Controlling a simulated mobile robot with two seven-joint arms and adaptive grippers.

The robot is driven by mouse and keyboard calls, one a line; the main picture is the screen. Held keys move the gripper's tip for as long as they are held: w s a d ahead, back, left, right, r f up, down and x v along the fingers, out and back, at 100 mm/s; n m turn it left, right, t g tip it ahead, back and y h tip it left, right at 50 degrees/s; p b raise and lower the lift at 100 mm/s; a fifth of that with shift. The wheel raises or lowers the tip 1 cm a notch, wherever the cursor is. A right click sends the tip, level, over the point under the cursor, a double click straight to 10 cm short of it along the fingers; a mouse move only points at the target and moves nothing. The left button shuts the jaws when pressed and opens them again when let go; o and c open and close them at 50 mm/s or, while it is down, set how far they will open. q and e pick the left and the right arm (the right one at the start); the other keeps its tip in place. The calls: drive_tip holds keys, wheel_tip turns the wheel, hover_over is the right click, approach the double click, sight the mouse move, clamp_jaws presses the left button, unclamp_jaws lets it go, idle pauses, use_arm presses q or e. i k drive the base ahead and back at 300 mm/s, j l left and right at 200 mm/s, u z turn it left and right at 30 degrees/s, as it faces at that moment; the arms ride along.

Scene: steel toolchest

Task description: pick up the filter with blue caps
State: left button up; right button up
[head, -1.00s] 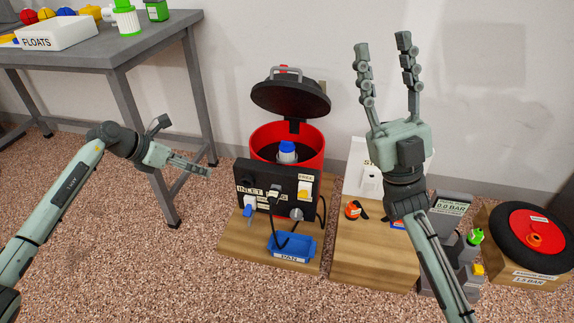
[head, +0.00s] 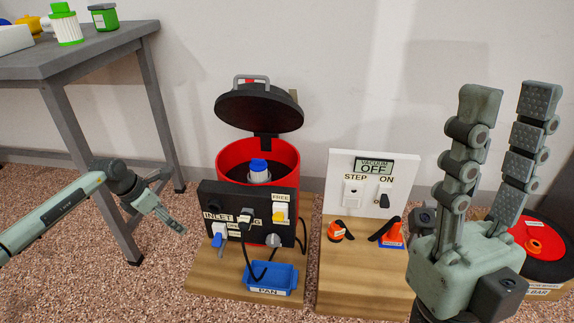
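The filter with blue caps (head: 259,171) stands upright inside the red pot (head: 229,153). Its blue top cap and a bit of white body show; the lower part is hidden by the pot and the black panel. The pot's black lid (head: 258,110) is tilted up open behind it. My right gripper (head: 508,95) is at the right, close to the camera, fingers pointing up and apart, open and empty. My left gripper (head: 178,201) is left of the pot, lower than its rim, pointing right and down. Its fingers look spread and hold nothing.
A black panel (head: 211,190) with plugs and a cable fronts the pot, with a blue pan (head: 270,278) below. A white vacuum panel (head: 341,164) stands right. A grey table (head: 90,55) with a green-capped filter (head: 66,25) is at the left.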

sight(257, 167)
drive_tip(key=i+j+z, duration=0.45)
drive_tip(key=z, duration=0.2)
drive_tip(key=i+j, duration=0.15)
drive_tip(key=i, duration=0.15)
